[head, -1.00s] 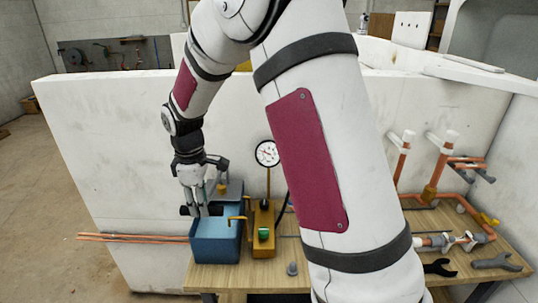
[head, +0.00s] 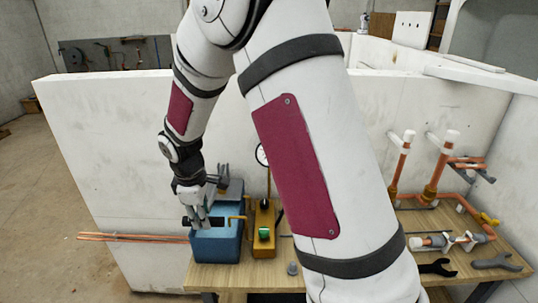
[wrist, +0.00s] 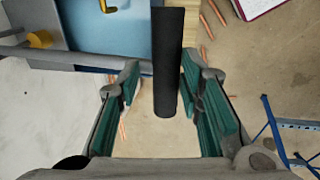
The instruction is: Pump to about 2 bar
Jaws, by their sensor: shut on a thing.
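The test pump is a blue box (head: 217,246) at the left end of the bench, with a black handle grip (wrist: 168,60) crossing above its front left. My gripper (head: 201,218) is shut on this black handle, low over the box. In the wrist view, the handle runs between my green-padded fingers (wrist: 168,100). The round pressure gauge (head: 261,155) stands behind on a stem; my arm hides most of its face, so I cannot read it. A yellow block (head: 264,247) with a green knob (head: 264,232) stands right of the box.
The wooden bench (head: 258,275) runs along a white partition wall (head: 110,150). Copper pipes (head: 135,238) stick out left of the pump. Piping (head: 437,180) and dark wrenches (head: 437,267) are at the right. A small grey part (head: 292,268) lies in front of the yellow block.

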